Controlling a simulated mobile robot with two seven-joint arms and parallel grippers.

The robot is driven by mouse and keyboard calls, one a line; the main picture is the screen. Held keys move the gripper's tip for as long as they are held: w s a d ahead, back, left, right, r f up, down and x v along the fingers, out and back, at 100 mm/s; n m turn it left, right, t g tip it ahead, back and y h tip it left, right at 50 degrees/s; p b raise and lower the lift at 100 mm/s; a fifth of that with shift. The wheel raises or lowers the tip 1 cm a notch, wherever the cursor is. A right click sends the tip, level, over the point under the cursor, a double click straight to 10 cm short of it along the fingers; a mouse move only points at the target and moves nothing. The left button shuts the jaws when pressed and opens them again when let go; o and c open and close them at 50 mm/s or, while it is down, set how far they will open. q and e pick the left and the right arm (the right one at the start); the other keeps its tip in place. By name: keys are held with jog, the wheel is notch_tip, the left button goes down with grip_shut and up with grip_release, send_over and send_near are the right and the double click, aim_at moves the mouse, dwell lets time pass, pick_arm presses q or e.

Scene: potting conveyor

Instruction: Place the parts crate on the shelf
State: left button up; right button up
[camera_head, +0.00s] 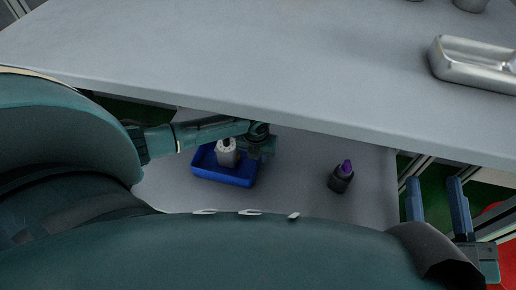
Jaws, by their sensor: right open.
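The blue parts crate (222,179) rests on the grey lower shelf (285,190) beneath the worktop. A whitish part (227,153) stands upright in it. My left arm reaches in from the left over the crate's far side. My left gripper (264,148) is at the crate's far right corner; its fingers are too small and dark to tell whether they are open or grip the rim. My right gripper (434,187) is open and empty at the lower right, well apart from the crate, with its two blue-grey fingers pointing up in the picture.
A dark bottle with a purple top (342,178) stands on the lower shelf, right of the crate. The grey worktop (230,60) overhangs the shelf's back. A metal tray (475,64) lies on it at the right. A red object (493,220) shows at the right edge.

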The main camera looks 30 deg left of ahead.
pick_arm(q)
notch_tip(320, 180, up, 9)
jog(key=s+p, duration=0.1)
jog(key=p, duration=0.2)
jog(key=shift+d+f, duration=0.15)
jog(key=shift+f, duration=0.05)
jog(key=shift+s, duration=0.1)
